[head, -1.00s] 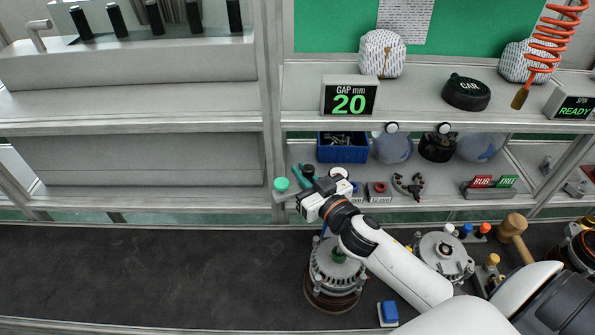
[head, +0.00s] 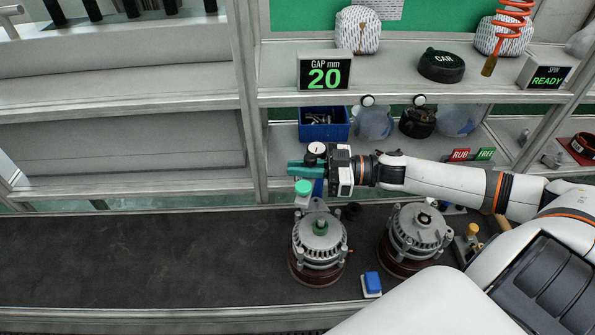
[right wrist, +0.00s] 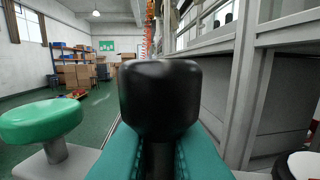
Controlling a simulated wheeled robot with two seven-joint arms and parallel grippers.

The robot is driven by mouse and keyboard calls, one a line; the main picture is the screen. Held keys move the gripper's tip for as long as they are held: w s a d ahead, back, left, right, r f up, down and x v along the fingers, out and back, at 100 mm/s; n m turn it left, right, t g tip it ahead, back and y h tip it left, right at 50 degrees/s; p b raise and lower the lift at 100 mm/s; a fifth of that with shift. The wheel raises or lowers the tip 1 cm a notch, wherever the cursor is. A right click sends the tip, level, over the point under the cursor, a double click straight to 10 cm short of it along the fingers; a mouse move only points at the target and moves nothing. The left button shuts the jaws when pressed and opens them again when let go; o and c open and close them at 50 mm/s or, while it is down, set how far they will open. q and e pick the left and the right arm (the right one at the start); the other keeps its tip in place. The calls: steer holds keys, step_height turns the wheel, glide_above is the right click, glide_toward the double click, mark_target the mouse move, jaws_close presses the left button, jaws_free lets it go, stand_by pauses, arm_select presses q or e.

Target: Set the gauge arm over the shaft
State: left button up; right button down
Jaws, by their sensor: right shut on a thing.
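My right gripper (head: 305,168) has teal fingers pointing left, shut on a black knob (right wrist: 160,100), which fills the middle of the right wrist view. I take this knob to be part of the gauge arm; in the head view the fingers and wrist hide most of the arm. A green knob (head: 303,187) on a grey stem stands just nearer than the fingers, and shows at left in the wrist view (right wrist: 42,121). My left gripper is not in view.
A second alternator (head: 418,235) stands close at right, under my right arm. A blue button (head: 372,283) sits between them at the front. The gap display (head: 325,72) reads 20. A blue bin (head: 323,124) is on the shelf behind. The dark bench at left is clear.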

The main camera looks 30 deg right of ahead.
steer(key=n+g+y+b, duration=0.1)
steer(key=s+d+n+g+b, duration=0.1)
steer(key=g, duration=0.1)
steer(key=shift+f+y, duration=0.2)
steer(key=shift+y, duration=0.2)
steer(key=shift+s+d+r+n+g+y+b, duration=0.2)
steer(key=shift+s+n+g+y+b, duration=0.25)
steer(key=shift+n+g+b, duration=0.45)
steer(key=shift+g, duration=0.3)
steer(key=c, duration=1.5)
jaws_free()
steer(key=shift+d, duration=0.1)
